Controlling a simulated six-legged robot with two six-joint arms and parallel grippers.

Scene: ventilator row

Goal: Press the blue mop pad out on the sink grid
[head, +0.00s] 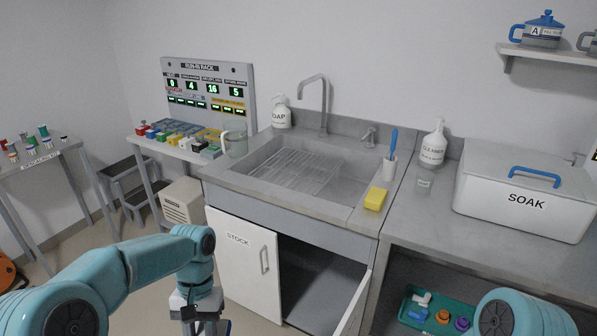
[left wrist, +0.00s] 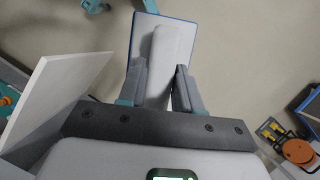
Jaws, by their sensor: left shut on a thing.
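The sink grid (head: 290,171) lies in the left part of the steel sink (head: 345,185); it is bare. In the left wrist view my left gripper (left wrist: 160,70) is shut on the pale raised grip of a flat grey-white pad with a blue edge (left wrist: 187,35), which I take as the blue mop pad. The pad is held over the floor. In the head view my left arm hangs low in front of the sink cupboard, well below the grid, and its gripper is mostly out of the frame. My right gripper is not in view.
The STOCK cupboard's left door (head: 243,257) is shut; its right door (head: 357,300) stands open. A tap (head: 324,100) rises behind the sink. A yellow sponge (head: 375,198), a brush holder (head: 388,170) and a CLEANER bottle (head: 433,147) stand right. The SOAK box (head: 525,200) is farther right.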

